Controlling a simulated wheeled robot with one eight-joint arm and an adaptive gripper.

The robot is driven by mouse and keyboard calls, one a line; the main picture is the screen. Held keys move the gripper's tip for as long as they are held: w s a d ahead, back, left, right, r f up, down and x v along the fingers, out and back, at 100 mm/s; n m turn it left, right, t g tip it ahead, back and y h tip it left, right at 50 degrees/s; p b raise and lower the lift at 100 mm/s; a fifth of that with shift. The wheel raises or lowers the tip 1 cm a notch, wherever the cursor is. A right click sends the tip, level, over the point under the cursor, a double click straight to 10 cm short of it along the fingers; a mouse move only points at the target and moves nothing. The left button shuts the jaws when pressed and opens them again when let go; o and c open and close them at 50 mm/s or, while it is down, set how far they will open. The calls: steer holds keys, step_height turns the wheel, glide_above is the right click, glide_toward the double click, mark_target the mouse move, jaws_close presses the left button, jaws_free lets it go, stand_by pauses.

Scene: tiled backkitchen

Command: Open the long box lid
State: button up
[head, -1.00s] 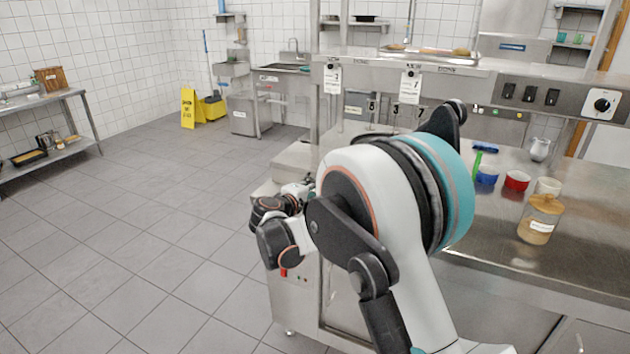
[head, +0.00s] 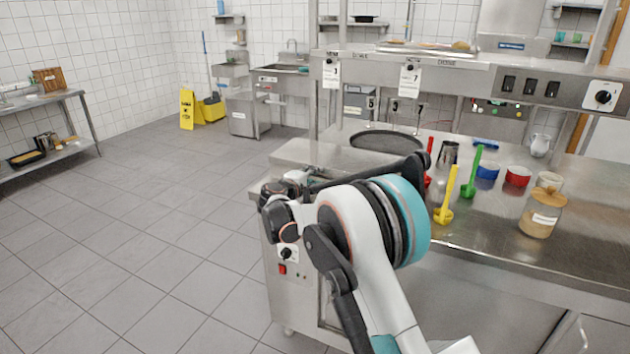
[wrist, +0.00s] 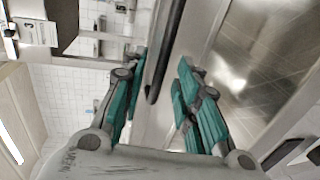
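A steel unit with a flat steel top (head: 312,153) stands at the left end of the counter in the head view; I take this top for the long box lid. A long dark bar (head: 345,180) runs along its front edge, partly behind my arm. In the wrist view a dark bar (wrist: 170,50), seemingly the same handle, runs between my gripper's teal fingers (wrist: 160,65). The fingers are apart, one on each side of the bar; I cannot tell if either touches it. In the head view my arm largely hides the gripper. The lid looks flat and closed.
A round dark plate (head: 385,140) lies behind the bar. Red, yellow (head: 446,205) and green ladles, a steel cup, blue and red bowls (head: 517,176) and a lidded jar (head: 541,215) stand on the counter to the right. A shelf hangs above.

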steer(key=shift+x, duration=1.05)
jaws_close()
